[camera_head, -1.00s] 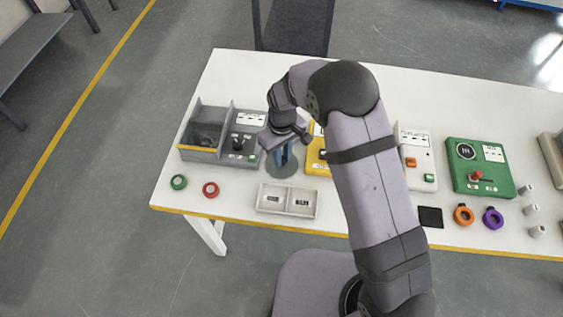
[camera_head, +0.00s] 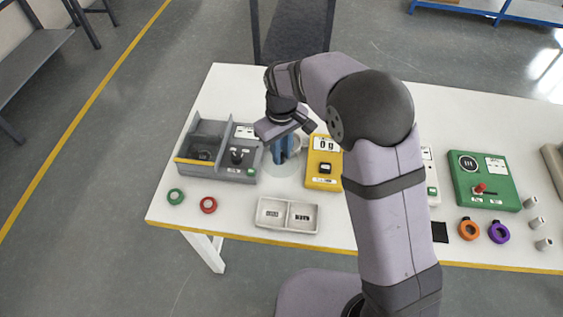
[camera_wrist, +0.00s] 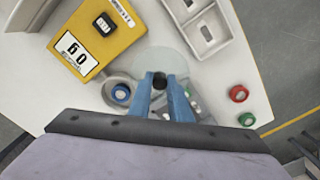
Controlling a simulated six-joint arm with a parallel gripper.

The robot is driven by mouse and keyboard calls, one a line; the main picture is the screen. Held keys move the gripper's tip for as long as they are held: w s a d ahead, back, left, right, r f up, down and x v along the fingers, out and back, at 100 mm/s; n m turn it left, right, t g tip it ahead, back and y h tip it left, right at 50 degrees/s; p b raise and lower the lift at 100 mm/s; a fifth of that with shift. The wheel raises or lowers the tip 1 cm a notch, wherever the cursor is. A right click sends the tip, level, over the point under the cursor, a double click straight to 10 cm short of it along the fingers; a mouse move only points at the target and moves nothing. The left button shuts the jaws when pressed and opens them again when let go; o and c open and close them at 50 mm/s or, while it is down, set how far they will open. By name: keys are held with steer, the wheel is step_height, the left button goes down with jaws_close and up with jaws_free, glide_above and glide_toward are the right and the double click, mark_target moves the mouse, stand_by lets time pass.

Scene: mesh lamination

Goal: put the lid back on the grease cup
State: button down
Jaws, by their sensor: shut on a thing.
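My gripper (camera_wrist: 160,88) has blue fingers shut on the black knob of a pale, see-through round lid (camera_wrist: 168,62). In the head view, my gripper (camera_head: 281,158) holds the lid (camera_head: 279,168) over the table between the grey machine and the yellow scale. The grease cup (camera_wrist: 120,92) looks like a grey round cup with blue inside, just left of my fingers in the wrist view. In the head view it is mostly hidden behind my gripper. The lid is beside the cup in the wrist view; its height above the table is hard to tell.
The yellow scale (camera_head: 324,169) reads 0 g. The grey machine (camera_head: 219,151) stands to the left. A white two-part tray (camera_head: 287,226) lies in front, with a green ring (camera_head: 175,197) and red ring (camera_head: 208,205) left of it. A green box (camera_head: 484,181) stands far right.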

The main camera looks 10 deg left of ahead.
mark_target(294, 154)
steer(key=shift+r, duration=0.7)
steer(key=shift+d+r+p, duration=0.2)
steer(key=shift+r+p, duration=0.1)
steer(key=shift+p, duration=0.15)
steer(key=shift+m, duration=0.3)
steer(key=d+f+p, duration=0.1)
steer(key=p, duration=0.1)
steer(key=d+f+p, duration=0.1)
steer(key=f+p, duration=0.1)
steer(key=shift+s+d+f, duration=0.1)
steer(key=shift+s+d, duration=0.2)
steer(key=shift+d, duration=0.05)
steer(key=w, duration=0.1)
steer(key=w+f+p, duration=0.2)
steer(key=shift+w, duration=0.35)
steer(key=w, duration=0.2)
steer(key=w+a+p, duration=0.1)
steer(key=w, duration=0.2)
steer(key=shift+a+f, duration=0.1)
steer(key=shift+f, duration=0.05)
steer(key=w+a+r, duration=0.2)
steer(key=w+r, duration=0.2)
steer(key=shift+w+r, duration=0.2)
steer(key=shift+r, duration=0.15)
steer(key=shift+d, duration=0.1)
